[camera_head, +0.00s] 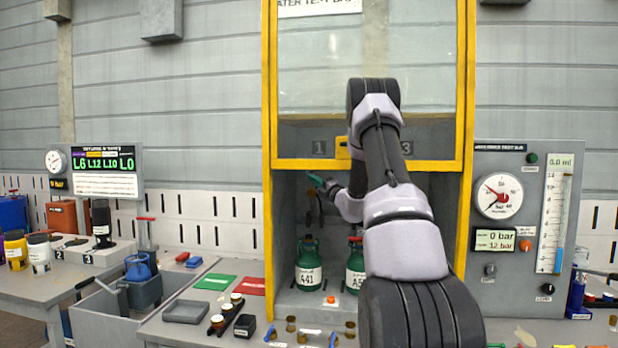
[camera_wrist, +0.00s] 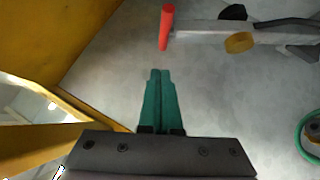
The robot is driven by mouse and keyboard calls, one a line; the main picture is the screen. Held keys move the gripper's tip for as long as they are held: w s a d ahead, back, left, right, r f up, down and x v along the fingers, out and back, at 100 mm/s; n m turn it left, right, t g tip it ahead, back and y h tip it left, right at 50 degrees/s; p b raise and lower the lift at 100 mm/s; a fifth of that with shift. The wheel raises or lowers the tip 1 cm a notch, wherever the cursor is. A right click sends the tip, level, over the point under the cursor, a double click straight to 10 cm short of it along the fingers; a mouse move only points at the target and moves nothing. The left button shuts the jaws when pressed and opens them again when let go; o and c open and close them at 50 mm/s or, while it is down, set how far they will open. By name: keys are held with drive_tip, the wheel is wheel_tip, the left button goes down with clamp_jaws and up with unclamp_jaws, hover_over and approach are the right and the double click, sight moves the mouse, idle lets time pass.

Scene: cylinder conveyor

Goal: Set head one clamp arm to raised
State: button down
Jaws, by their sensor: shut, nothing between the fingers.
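My gripper (camera_head: 317,181) reaches into the yellow-framed bay, just below the "1" plate (camera_head: 319,147). In the wrist view its two green fingers (camera_wrist: 160,74) are together with nothing between them. A grey clamp arm (camera_wrist: 205,29) with a red grip (camera_wrist: 166,27) lies across the top right of the wrist view. The red grip is ahead of the fingertips, with a gap between them. A brass-coloured round part (camera_wrist: 240,42) is beside the grey arm. Which clamp position this is, raised or lowered, I cannot tell. In the head view the clamp is not clear.
The yellow frame (camera_head: 268,130) and its raised clear panel (camera_head: 315,70) border the opening. A green bottle marked A41 (camera_head: 308,266) stands below my gripper; another green bottle (camera_head: 355,266) is partly behind my arm. A gauge panel (camera_head: 500,240) stands to the right.

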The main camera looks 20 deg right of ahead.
drive_tip(key=s+d+f, duration=0.2)
drive_tip(key=s+d, duration=0.4)
drive_tip(key=s, duration=0.4)
drive_tip(key=d+x, duration=0.3)
drive_tip(key=x, duration=0.9)
drive_tip(key=shift+w+a+r+m+g, duration=0.3)
drive_tip(key=shift+w+a, duration=0.15)
drive_tip(key=shift+w, duration=0.2)
